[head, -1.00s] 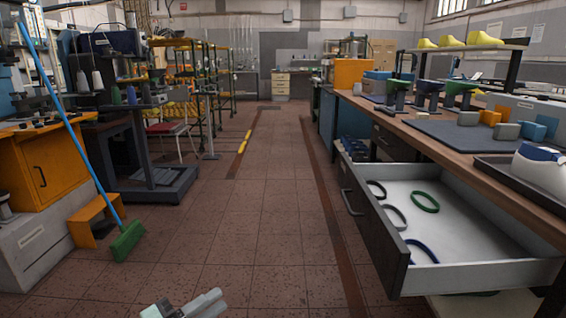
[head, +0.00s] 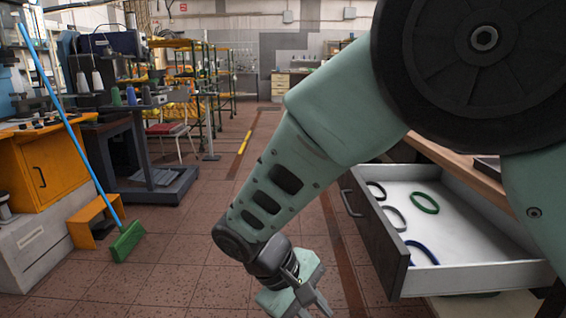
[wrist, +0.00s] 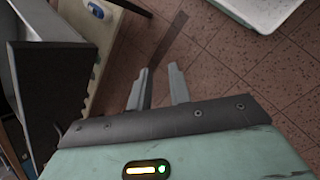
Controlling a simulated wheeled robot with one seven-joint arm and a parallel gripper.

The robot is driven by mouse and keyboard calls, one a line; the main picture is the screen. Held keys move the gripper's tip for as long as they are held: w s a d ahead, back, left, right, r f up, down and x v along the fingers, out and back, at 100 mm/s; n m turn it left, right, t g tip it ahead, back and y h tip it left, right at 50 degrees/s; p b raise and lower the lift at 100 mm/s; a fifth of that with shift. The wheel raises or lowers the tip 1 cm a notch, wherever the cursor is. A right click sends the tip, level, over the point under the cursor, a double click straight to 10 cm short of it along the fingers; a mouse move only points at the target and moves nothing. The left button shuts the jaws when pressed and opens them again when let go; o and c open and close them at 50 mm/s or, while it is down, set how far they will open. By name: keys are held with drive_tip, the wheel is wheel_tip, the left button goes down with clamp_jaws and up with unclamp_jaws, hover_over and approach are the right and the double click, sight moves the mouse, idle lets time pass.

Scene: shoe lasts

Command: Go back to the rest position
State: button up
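My gripper (wrist: 157,80) shows in the wrist view with its two grey fingers apart and tiled floor between them. Nothing is held between the fingers. In the head view my gripper (head: 312,300) hangs low at the bottom, left of the open drawer (head: 398,250) and apart from it. My pale green arm crosses the right half of the head view and hides most of the workbench.
The drawer stands pulled out, with a green band (head: 425,203), a blue band (head: 422,251) and grey and black bands inside. A green broom (head: 127,241) leans at the left by an orange cabinet (head: 50,168). The tiled aisle (head: 200,245) is clear.

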drive_tip(key=s+d+r+m+y, duration=0.1)
drive_tip(key=s+d+r+y, duration=0.3)
drive_tip(key=s, duration=0.4)
drive_tip(key=s+d+r+y, duration=0.3)
drive_tip(key=s+d+r, duration=0.15)
drive_tip(key=s, duration=0.25)
wheel_tip(320, 180, up, 20)
drive_tip(key=p, duration=2)
drive_tip(key=shift+f+p, duration=0.15)
drive_tip(key=shift+p, duration=0.15)
drive_tip(key=shift+d, duration=0.15)
